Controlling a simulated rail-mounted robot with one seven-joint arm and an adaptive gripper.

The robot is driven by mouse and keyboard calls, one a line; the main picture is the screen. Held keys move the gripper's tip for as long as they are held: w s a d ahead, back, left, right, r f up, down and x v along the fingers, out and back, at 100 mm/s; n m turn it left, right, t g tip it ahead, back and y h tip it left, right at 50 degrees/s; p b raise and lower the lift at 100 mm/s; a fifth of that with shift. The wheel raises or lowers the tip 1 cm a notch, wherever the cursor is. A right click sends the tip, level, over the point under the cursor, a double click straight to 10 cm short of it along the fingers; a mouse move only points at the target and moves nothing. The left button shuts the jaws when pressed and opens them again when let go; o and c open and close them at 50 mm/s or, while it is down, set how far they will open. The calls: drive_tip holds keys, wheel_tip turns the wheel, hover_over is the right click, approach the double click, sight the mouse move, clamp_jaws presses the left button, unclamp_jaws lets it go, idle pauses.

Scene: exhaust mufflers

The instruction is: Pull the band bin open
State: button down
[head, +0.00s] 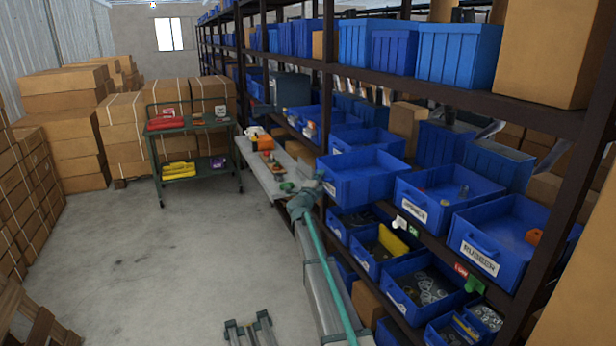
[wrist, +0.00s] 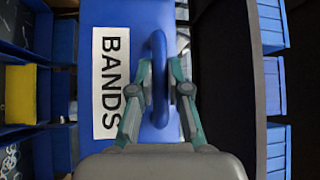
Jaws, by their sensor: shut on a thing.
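The band bin (wrist: 125,14) is blue, with a white label reading BANDS (wrist: 110,85) on its front and a blue loop handle (wrist: 159,70). In the wrist view my gripper (wrist: 161,80) has its two green fingers shut on the handle, one on either side. In the head view the band bin (head: 362,184) is on the middle shelf with its open top showing, and my gripper (head: 317,182) is at its front left. My arm comes up from below. The gripper hides part of the bin's front, and the bin's contents are hard to make out.
Other blue bins (head: 440,205) stand to the right on the same shelf, with more bins (head: 425,290) below. A grey bench (head: 262,175) is just behind my gripper. A green cart (head: 180,127) and stacked cartons stand farther back. The floor (head: 130,260) at left is clear.

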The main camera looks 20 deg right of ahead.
drive_tip(key=shift+a, duration=0.25)
drive_tip(key=c, duration=1.1)
unclamp_jaws()
drive_tip(key=shift+c, duration=0.2)
drive_tip(key=shift+s, duration=0.15)
drive_tip(key=v, duration=1.2)
